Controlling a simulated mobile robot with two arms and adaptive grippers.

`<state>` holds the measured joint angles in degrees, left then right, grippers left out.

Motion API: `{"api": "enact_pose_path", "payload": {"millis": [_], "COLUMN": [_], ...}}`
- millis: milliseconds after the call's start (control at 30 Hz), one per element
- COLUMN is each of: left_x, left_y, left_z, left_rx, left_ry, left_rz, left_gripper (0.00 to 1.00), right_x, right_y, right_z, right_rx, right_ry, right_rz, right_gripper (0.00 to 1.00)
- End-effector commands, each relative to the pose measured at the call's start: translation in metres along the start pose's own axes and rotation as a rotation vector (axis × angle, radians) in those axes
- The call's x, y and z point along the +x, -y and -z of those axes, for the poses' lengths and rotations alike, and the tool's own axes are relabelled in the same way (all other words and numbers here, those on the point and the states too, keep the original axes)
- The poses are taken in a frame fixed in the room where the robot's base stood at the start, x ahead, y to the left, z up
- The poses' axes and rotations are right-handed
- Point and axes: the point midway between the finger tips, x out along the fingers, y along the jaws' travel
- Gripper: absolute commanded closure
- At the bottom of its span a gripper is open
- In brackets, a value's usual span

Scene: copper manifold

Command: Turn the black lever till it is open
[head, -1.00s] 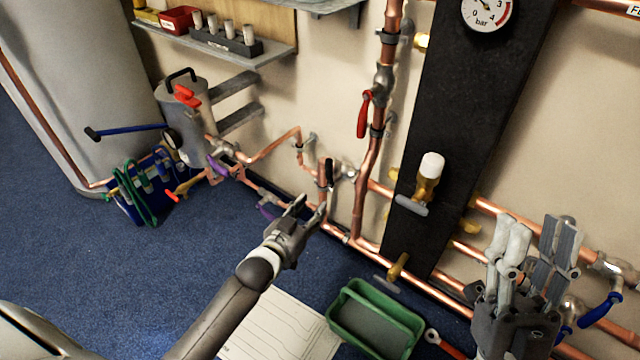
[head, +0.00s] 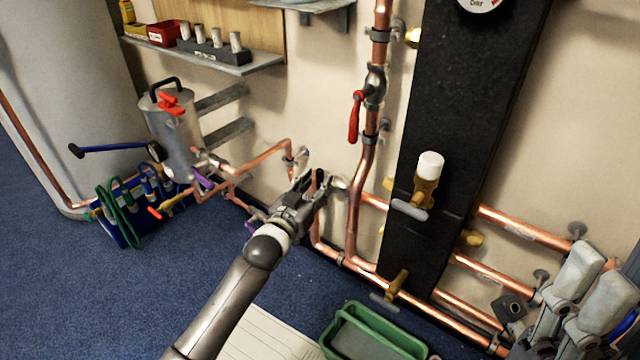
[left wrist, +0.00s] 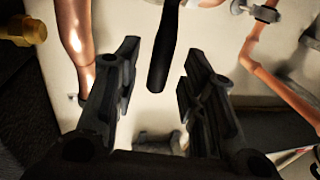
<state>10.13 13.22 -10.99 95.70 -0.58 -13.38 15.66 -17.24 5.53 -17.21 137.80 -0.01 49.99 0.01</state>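The black lever (left wrist: 162,50) hangs down in the left wrist view, in the gap between the fingers of my left gripper (left wrist: 158,88). Clear space shows on both sides of it in that view. In the head view my left gripper (head: 308,190) is at the lever on the copper pipework and covers most of it. The left gripper is open. My right gripper (head: 592,292) is at the lower right of the head view, partly cut off; its opening is unclear and it is far from the lever.
A red lever (head: 355,116) hangs on the upright copper pipe (head: 365,170) to the right. A dark panel (head: 445,120) carries a white-capped brass valve (head: 428,175). A green crate (head: 412,342) stands on the floor below. A steel canister (head: 180,130) stands left.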

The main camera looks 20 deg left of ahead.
Motion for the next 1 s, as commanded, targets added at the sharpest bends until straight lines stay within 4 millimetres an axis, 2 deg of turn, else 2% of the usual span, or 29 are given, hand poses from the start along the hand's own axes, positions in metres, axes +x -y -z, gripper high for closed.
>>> {"api": "enact_pose_path", "payload": {"millis": [100, 233, 600, 667, 900, 1000], "left_x": [0.014, 0.023, 0.027, 0.027, 0.027, 0.027], "left_y": [0.0, 0.0, 0.0, 0.0, 0.0, 0.0], "left_z": [-0.002, -0.002, 0.0, 0.0, 0.0, 0.0], "left_rx": [0.0, 0.0, -0.001, -0.001, -0.001, -0.001], "left_ry": [0.0, 0.001, 0.001, 0.001, 0.001, 0.001], "left_rz": [-0.001, 0.0, 0.0, 0.0, 0.0, 0.0], "left_gripper": [0.62, 0.62, 0.62, 0.67, 0.98, 1.0], "right_x": [0.0, 0.003, 0.006, 0.006, 0.006, 0.006], "right_y": [0.0, 0.0, 0.001, 0.0, 0.0, 0.0], "right_z": [-0.001, -0.002, -0.002, -0.002, -0.002, -0.002], "right_rx": [-0.002, -0.004, -0.004, -0.004, -0.005, -0.005], "right_ry": [-0.019, -0.028, -0.035, -0.035, -0.036, -0.037], "right_rz": [0.007, 0.014, 0.016, 0.015, 0.011, 0.01], "right_gripper": [0.6, 0.6, 0.6, 0.6, 0.6, 0.6]}}
